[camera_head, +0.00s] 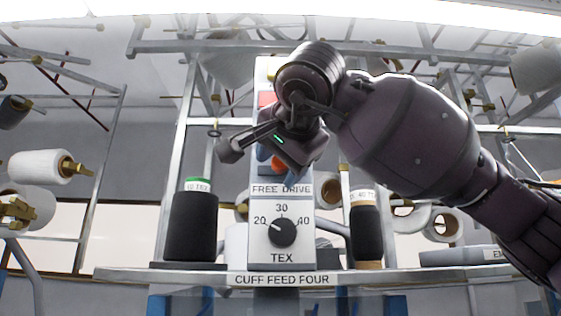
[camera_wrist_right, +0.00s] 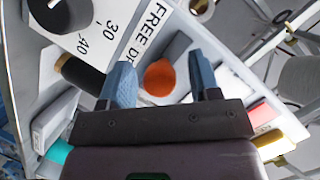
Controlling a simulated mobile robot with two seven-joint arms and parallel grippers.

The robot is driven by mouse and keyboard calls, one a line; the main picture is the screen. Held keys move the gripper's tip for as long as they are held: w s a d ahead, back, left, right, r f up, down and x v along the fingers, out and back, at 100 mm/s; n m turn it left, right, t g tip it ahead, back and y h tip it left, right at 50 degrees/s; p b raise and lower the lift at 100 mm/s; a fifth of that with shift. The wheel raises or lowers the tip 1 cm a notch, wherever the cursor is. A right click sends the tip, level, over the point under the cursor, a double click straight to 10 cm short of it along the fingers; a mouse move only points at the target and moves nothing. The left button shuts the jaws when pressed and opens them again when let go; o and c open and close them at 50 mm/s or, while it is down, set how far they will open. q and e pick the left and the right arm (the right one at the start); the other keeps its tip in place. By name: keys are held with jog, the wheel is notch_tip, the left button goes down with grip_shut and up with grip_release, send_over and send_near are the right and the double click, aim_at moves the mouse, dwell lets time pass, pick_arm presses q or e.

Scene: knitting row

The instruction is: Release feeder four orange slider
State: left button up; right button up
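The orange slider (camera_head: 277,163) is on the feeder's upright panel, just above the FREE DRIVE label (camera_head: 282,190), and is partly hidden behind my right gripper in the head view. In the right wrist view the orange slider (camera_wrist_right: 159,78) shows as a round knob beside a grey slot. My right gripper (camera_wrist_right: 162,80) is open, with one blue finger on each side of the knob and a visible gap to each. In the head view the right gripper (camera_head: 289,172) is in front of the panel. My left gripper is not in view.
Below the slider is a TEX dial (camera_head: 282,232), above a shelf edge labelled CUFF FEED FOUR (camera_head: 282,279). A dark spool with a green top (camera_head: 193,225) stands left, another dark spool (camera_head: 366,232) right.

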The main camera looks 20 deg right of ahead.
grip_shut()
jog(key=shift+w+a+r+p, duration=0.1)
jog(key=shift+a+r+p, duration=0.05)
jog(key=shift+a+p, duration=0.3)
jog(key=shift+w+a, duration=0.2)
jog(key=shift+a, duration=0.6)
jog(key=shift+d, duration=0.1)
jog(key=shift+c, duration=2)
grip_release()
jog(key=o, duration=0.4)
jog(key=shift+a, duration=0.25)
jog(key=shift+o, duration=0.2)
jog(key=shift+d, duration=0.1)
jog(key=b+v, duration=0.1)
jog(key=v, duration=0.9)
jog(key=shift+s, duration=0.4)
